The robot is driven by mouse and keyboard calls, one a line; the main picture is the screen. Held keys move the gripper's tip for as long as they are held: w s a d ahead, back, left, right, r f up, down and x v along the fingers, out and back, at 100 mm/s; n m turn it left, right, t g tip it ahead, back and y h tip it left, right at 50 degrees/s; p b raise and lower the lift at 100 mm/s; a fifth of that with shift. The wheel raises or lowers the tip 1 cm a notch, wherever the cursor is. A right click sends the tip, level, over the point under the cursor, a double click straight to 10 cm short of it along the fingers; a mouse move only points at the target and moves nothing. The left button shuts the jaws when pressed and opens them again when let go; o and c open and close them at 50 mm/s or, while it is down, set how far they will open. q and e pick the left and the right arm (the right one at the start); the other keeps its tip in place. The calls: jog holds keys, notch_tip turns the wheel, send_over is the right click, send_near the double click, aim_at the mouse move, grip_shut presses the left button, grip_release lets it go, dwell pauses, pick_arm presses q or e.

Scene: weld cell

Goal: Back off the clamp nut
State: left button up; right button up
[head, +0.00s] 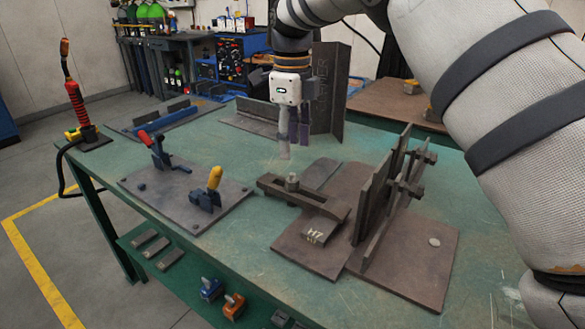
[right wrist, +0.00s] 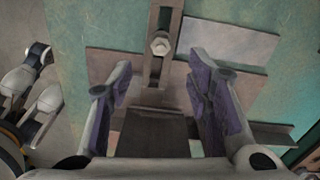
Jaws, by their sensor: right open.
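The clamp nut (head: 292,181) is a pale hex nut standing on a dark slotted clamp bar (head: 315,199). The bar lies across flat plates on the green table. In the right wrist view the nut (right wrist: 160,45) sits on the bar, ahead of the finger pads and about midway between them. My right gripper (head: 289,147) is above the table, a little behind and above the nut in the head view. Its purple-padded fingers (right wrist: 160,92) are wide apart with nothing between the pads, and they do not touch the nut. My left gripper does not show in the head view.
A bracket of upright plates with bolts (head: 378,205) stands right of the bar. A block marked H7 (head: 316,231) is at the bar's near end. A plate with toggle clamps (head: 185,196) lies left. A tall dark angle piece (head: 326,85) stands behind my gripper.

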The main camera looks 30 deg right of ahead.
aim_at(292, 174)
notch_tip(292, 174, down, 8)
jog(key=shift+f, duration=0.25)
grip_shut()
